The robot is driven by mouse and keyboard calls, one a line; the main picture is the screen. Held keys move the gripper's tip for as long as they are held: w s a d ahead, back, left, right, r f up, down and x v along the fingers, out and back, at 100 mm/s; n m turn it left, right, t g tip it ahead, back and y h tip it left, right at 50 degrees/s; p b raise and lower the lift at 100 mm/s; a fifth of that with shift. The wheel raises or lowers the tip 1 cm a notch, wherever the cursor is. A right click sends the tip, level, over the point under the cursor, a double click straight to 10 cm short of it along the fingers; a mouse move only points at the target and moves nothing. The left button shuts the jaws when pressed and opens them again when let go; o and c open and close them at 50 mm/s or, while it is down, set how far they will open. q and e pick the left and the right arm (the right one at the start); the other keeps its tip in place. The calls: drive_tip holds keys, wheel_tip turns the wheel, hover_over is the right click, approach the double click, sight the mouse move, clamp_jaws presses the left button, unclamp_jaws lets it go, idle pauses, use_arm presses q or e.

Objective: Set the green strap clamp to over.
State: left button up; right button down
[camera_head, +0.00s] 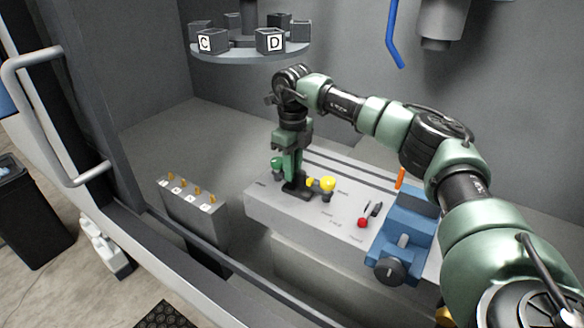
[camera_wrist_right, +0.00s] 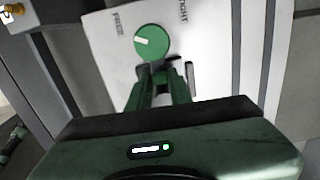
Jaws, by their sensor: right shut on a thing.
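The green strap clamp shows as a round green knob (camera_head: 277,162) at the left end of the grey fixture block in the head view. In the right wrist view its green knob (camera_wrist_right: 152,43) is large, just beyond my fingertips. My right gripper (camera_head: 293,186) points down at the clamp, and its fingers (camera_wrist_right: 160,72) are shut on the clamp's lever just below the knob. The fingers hide most of the lever. Labels reading "FREE" and what looks like "TIGHT" lie either side of the knob in the wrist view. My left gripper is not in view.
A yellow-knobbed clamp (camera_head: 327,184) stands close right of my gripper. A red knob (camera_head: 362,222) and blue vise (camera_head: 408,232) are farther right on the grey block (camera_head: 300,212). A small block with several pegs (camera_head: 192,208) stands left. A round carousel (camera_head: 250,50) carries lettered boxes behind.

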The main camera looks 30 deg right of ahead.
drive_tip(key=shift+d+n, duration=0.1)
drive_tip(key=shift+n, duration=0.2)
drive_tip(key=c, duration=1.3)
unclamp_jaws()
wheel_tip(320, 180, up, 8)
drive_tip(key=shift+f+b, duration=0.1)
drive_tip(key=shift+b, duration=0.6)
